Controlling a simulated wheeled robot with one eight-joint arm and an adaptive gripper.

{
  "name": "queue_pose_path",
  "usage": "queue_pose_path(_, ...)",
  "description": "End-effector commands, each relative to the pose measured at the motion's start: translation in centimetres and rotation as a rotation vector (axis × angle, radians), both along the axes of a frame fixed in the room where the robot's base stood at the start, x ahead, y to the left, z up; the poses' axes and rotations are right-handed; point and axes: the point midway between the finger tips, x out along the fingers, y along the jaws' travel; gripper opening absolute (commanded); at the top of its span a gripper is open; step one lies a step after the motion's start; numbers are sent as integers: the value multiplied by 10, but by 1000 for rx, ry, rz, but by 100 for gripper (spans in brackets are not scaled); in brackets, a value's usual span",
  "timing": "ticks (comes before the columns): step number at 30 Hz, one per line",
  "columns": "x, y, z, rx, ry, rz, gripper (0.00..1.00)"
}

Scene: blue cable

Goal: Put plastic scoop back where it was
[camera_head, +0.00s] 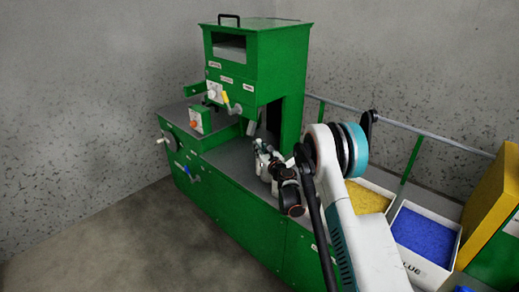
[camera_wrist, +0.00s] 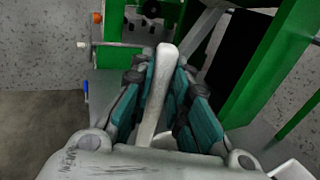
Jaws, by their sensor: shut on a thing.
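The plastic scoop (camera_wrist: 158,95) is off-white; its long handle shows in the wrist view, running up between the teal finger pads. My gripper (camera_wrist: 163,85) is shut on this handle. The rest of the scoop is mostly hidden by the gripper and the frame's lower part. In the head view my gripper (camera_head: 262,150) is small and dark, over the grey top of the green machine (camera_head: 240,215), in front of its tall housing. The scoop cannot be made out clearly there.
The machine's tall green housing (camera_head: 262,60) stands behind my gripper, with a yellow-handled lever (camera_head: 228,100). To the right are a bin of yellow granules (camera_head: 366,197), a bin of blue granules (camera_head: 425,232) and a railing (camera_head: 410,160). Floor at left is clear.

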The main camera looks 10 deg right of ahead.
Motion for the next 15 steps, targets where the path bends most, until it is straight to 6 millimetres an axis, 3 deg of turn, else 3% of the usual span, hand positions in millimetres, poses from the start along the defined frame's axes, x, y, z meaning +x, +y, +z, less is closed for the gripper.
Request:
queue_pose_path(3,0,0,-2,0,0,0,0)
queue_pose_path(4,0,0,-2,0,0,0,20)
queue_pose_path(6,0,0,-2,0,0,0,36)
queue_pose_path(15,0,0,-2,0,0,0,36)
